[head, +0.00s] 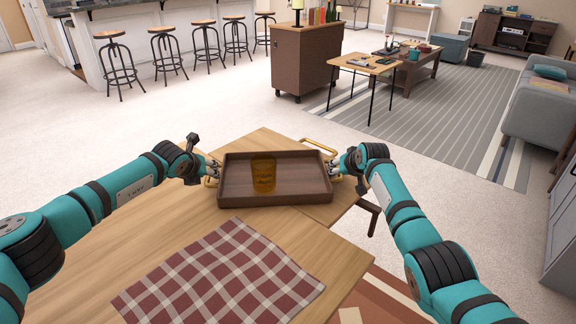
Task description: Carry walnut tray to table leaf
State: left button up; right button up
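The dark walnut tray (285,197) is in the middle of the head view, over the far part of a light wood tabletop. An amber glass (263,176) stands upright in it. A brass handle (210,181) shows at the tray's left end, and another brass bar (320,146) shows by its far right corner. My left gripper (212,170) is at the left end, by the handle. My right gripper (337,168) is at the right end. The fingers are small and partly hidden, so their grip on the handles is unclear. I cannot tell whether the tray rests on the wood or hangs just above it.
A red checked cloth (225,270) lies on the near tabletop (120,255). Beyond are a brown cabinet (303,65), a small wood-topped table (367,64) with items on it, and several bar stools. Pale floor lies open between. A grey sofa (540,105) stands at right.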

pick_arm(q)
jog(key=shift+v, duration=2.25)
pick_arm(e)
jog(key=shift+r, duration=0.1)
pick_arm(q)
jog(key=shift+a, duration=0.2)
pick_arm(e)
jog(key=v, duration=1.1)
jog(key=shift+s+r, duration=0.25)
jog(key=shift+s, duration=0.1)
jog(key=shift+r, duration=0.1)
